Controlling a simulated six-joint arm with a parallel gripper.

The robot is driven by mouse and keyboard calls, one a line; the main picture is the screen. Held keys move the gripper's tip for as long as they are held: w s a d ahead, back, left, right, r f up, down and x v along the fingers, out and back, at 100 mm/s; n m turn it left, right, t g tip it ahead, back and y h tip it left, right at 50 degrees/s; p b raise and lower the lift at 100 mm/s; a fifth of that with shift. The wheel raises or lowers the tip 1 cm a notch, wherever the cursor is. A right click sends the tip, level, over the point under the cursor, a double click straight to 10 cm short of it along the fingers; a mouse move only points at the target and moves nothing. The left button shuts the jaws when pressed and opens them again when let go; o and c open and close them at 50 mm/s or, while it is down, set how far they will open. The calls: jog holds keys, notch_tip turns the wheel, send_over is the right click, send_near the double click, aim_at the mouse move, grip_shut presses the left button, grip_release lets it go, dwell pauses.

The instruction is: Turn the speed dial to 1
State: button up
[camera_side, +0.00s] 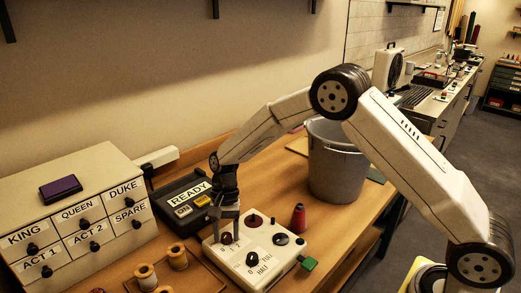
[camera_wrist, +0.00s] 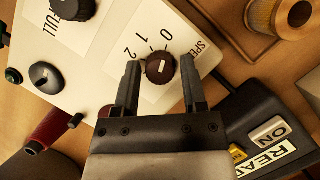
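The speed dial (camera_wrist: 159,68) is a small dark brown round knob with a light pointer line, on a cream control box (camera_wrist: 103,72). The numbers 0, 1 and 2 are printed in an arc around it, beside a partly hidden SPEED label. The pointer line seems to aim nearer 0 than 1, but it is small. My gripper (camera_wrist: 159,82) is open, with one finger on each side of the dial and a narrow gap to it. In the side view my gripper (camera_side: 228,216) points down over the dial (camera_side: 227,238) at the box's left.
A READY unit (camera_side: 163,204) stands behind left, close by.

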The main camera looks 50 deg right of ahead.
grip_shut()
jog(key=shift+n, duration=0.5)
jog(key=n+h, duration=0.1)
jog(key=n, duration=0.2)
jog(key=shift+a+g, duration=0.1)
jog(key=shift+g, duration=0.3)
jog(key=n+h, duration=0.2)
jog(key=n, duration=0.2)
jog(key=shift+w+n, duration=0.1)
jog(key=shift+n, duration=0.3)
jog(key=shift+o, duration=2.1)
grip_release()
